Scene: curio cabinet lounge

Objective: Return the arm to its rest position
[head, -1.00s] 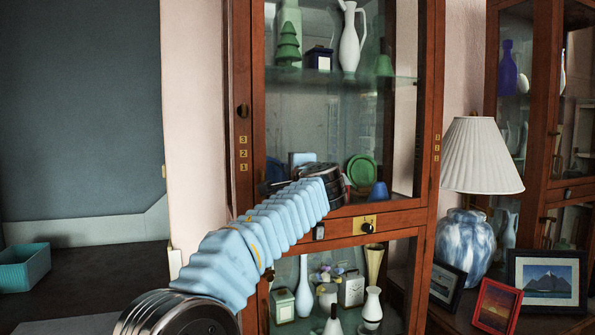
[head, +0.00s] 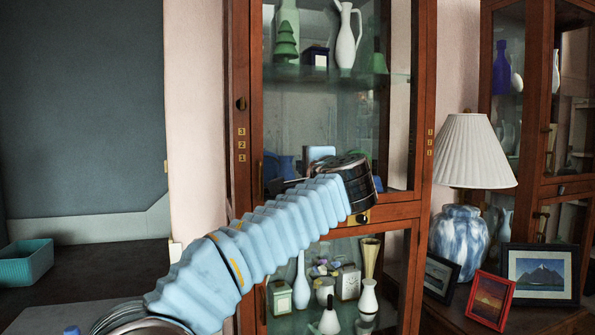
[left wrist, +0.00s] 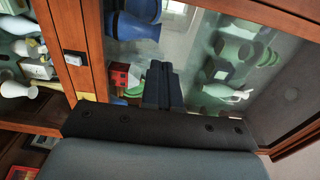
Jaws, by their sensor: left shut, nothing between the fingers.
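My left arm (head: 270,230), in pale blue ribbed covering, reaches from the lower left of the head view across the front of the wooden curio cabinet (head: 240,140). Its dark wrist (head: 358,182) is in front of the cabinet, near the rail between upper and lower sections. My left gripper is mostly hidden behind the wrist in the head view. In the left wrist view its dark fingers (left wrist: 161,72) are together and empty, with a small red house-shaped thing (left wrist: 124,76) and blue vases (left wrist: 130,22) beyond them. My right gripper is not in view.
The cabinet holds a white pitcher (head: 347,38) above and several vases below, including a white one (head: 302,285). A lamp (head: 462,235) and picture frames (head: 541,273) stand to the right. A teal basket (head: 26,262) sits at the left on a dark surface.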

